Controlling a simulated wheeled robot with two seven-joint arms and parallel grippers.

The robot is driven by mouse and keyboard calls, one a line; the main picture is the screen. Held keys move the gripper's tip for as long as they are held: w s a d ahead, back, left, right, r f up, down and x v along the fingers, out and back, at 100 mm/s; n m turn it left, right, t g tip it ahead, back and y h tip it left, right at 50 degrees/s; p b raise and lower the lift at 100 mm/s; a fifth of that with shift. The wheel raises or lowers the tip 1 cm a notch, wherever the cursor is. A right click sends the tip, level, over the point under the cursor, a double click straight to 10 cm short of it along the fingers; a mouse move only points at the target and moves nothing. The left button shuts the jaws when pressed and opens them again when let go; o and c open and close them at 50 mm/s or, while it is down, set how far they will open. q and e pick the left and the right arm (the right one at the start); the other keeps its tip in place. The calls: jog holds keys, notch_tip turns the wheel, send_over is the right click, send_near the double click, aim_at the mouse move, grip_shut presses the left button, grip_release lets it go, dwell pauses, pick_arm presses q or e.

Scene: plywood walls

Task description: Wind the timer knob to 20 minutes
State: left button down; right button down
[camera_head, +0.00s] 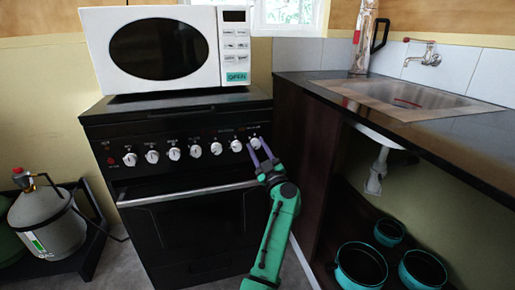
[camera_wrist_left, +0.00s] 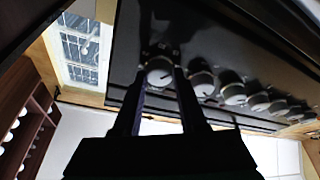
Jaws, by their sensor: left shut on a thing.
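The timer knob (camera_head: 255,143) is the white rightmost knob in the row on the black stove's front panel. It also shows in the left wrist view (camera_wrist_left: 159,71), between my fingertips. My left gripper (camera_head: 259,150) reaches up to it from the front and is shut on it, one purple finger on each side. The marks around the knob are too small to read, so its setting cannot be told. The black stove (camera_head: 190,198) has an oven door with a long silver handle below the panel. My right gripper is not in view.
Several similar white knobs (camera_head: 195,151) line the panel to the left. A white microwave (camera_head: 160,50) stands on the stove. A counter with a sink (camera_head: 410,97) is at right, with teal pots (camera_head: 361,266) below. A gas cylinder (camera_head: 47,222) stands at left.

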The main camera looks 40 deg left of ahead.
pick_arm(q)
jog(key=shift+f+n, duration=0.3)
jog(key=shift+n, duration=0.1)
jog(key=shift+d+n+g+p, duration=0.1)
jog(key=shift+n+g+p, duration=0.4)
jog(key=shift+n+g, duration=0.8)
jog(key=shift+n+p, duration=0.35)
jog(key=shift+n, duration=1.25)
jog(key=shift+r+n+g+p, duration=0.1)
jog(key=shift+n+g+p, duration=0.2)
jog(key=shift+n+g, duration=0.65)
jog(key=shift+n+t+h, duration=0.25)
jog(key=shift+n+h, duration=0.05)
jog(key=shift+n, duration=0.55)
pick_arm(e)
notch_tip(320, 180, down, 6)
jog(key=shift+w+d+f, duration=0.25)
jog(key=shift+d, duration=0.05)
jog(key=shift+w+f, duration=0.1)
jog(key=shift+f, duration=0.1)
pick_arm(q)
jog(key=shift+n, duration=0.3)
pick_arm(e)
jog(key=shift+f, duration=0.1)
